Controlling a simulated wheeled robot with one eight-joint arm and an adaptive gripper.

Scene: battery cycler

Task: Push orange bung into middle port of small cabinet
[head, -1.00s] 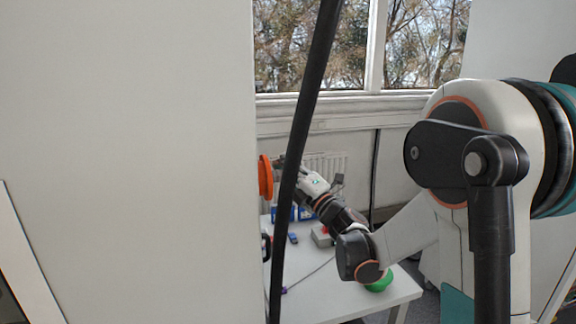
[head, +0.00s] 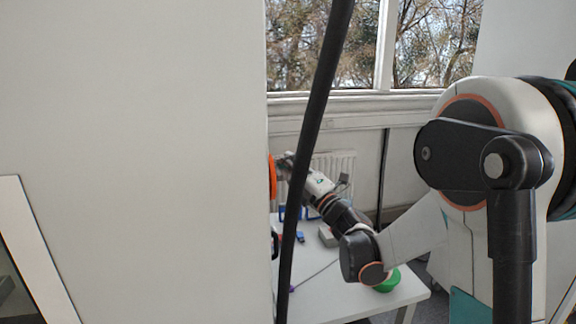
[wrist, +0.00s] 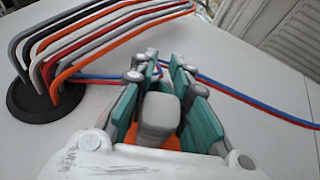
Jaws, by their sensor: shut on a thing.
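The orange bung (head: 272,176) shows in the head view as a narrow orange disc edge against the side of the small white cabinet (head: 150,130). My gripper (head: 285,166) is at its right side. In the wrist view my gripper (wrist: 160,75) has its teal fingers shut on the grey knob of the bung (wrist: 158,108), with orange showing below and beside it. The white cabinet face (wrist: 225,65) lies beyond the fingers. The middle port is hidden behind the gripper and bung, and I cannot tell how deep the bung sits.
A black round port (wrist: 35,95) with several bent coloured cables (wrist: 100,45) stands left of the gripper. Red and blue cables (wrist: 240,100) run past behind the fingers. A black pole (head: 312,110) crosses the head view. A white table (head: 350,285) holds a green object (head: 388,282).

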